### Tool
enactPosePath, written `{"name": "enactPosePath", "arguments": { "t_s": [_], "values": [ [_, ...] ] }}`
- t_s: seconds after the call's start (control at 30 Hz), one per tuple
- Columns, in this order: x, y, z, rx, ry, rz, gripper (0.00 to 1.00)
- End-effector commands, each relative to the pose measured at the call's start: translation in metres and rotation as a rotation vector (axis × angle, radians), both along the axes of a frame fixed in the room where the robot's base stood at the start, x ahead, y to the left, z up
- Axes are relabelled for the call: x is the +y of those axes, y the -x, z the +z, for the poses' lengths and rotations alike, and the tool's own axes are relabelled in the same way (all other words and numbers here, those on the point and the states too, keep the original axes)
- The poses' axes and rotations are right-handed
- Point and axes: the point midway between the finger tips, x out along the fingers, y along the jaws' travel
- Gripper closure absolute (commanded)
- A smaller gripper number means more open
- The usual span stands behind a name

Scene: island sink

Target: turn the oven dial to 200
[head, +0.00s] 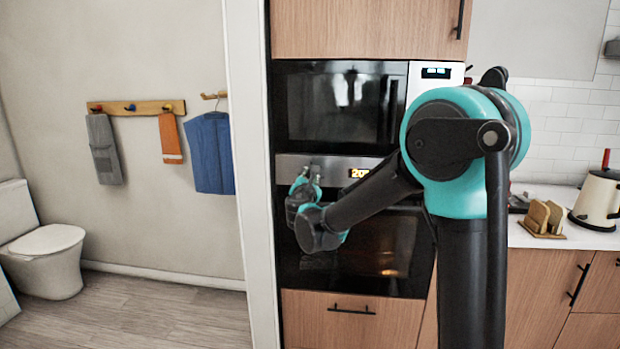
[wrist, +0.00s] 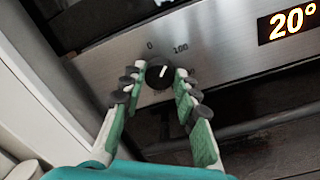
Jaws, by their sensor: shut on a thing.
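The oven (head: 400,245) is built into the tall cabinet below the microwave. Its black dial (wrist: 159,74) sits on the steel panel in the wrist view, with "0" printed at its upper left and "100" at its upper right. The white mark on the dial points up and slightly right, between those two numbers. The lower markings are hidden or too faint to read. The orange display (wrist: 289,22) reads 20°. My gripper (wrist: 156,78) is shut on the dial, one finger on each side. In the head view my gripper (head: 305,184) is at the left of the oven panel.
The microwave (head: 340,103) is above the oven, and a drawer with a black handle (head: 351,310) is below. A white wall edge (head: 250,180) stands close to the left of my gripper. A counter with a kettle (head: 597,199) is at the right.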

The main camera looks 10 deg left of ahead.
Motion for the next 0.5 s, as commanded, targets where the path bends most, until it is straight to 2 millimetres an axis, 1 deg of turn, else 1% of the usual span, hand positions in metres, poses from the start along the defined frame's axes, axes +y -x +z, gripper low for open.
{"name": "enactPosePath", "arguments": {
  "t_s": [0.5],
  "values": [
    [-0.0006, 0.0003, -0.0018, -0.016, -0.488, -0.001, 0.98]
  ]
}}
